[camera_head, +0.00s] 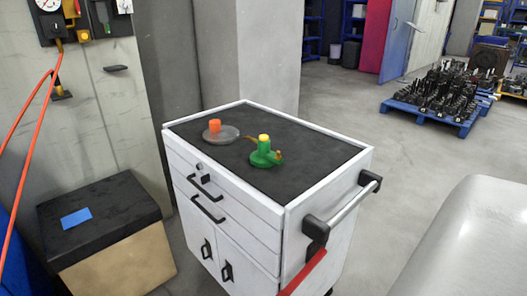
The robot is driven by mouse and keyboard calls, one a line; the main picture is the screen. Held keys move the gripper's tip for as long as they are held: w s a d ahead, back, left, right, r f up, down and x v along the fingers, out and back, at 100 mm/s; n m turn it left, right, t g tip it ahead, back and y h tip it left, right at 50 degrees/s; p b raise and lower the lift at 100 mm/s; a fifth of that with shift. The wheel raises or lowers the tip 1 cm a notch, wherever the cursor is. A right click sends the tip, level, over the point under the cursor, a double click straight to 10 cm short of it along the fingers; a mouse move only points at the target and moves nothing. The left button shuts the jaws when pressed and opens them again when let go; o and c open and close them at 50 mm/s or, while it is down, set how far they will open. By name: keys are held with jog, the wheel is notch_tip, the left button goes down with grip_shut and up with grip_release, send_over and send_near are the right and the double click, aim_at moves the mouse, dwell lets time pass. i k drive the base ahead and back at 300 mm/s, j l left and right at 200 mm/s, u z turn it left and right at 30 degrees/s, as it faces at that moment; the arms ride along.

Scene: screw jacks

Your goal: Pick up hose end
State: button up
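An orange hose (27,105) hangs at the far left, looping down in front of the grey wall. Its upper part runs up to a yellow fitting (58,43) under a dark panel with a gauge. A small dark and yellow piece (61,94) sits on the wall beside the hose; I cannot tell whether it is the hose end. My gripper is not in view.
A white cart (240,225) with a dark top stands in the middle, carrying a green jack (264,157) and a grey jack with an orange top (215,127). A dark-topped box (110,195) stands left of it. A blue pallet (435,117) stands behind right, with open floor between.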

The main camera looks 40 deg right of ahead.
aim_at(58, 89)
jog(key=i+l, duration=0.15)
jog(key=i, duration=1.3)
jog(key=i+j, duration=0.1)
jog(key=i, duration=0.55)
jog(key=i+j, duration=0.15)
jog(key=i, duration=0.5)
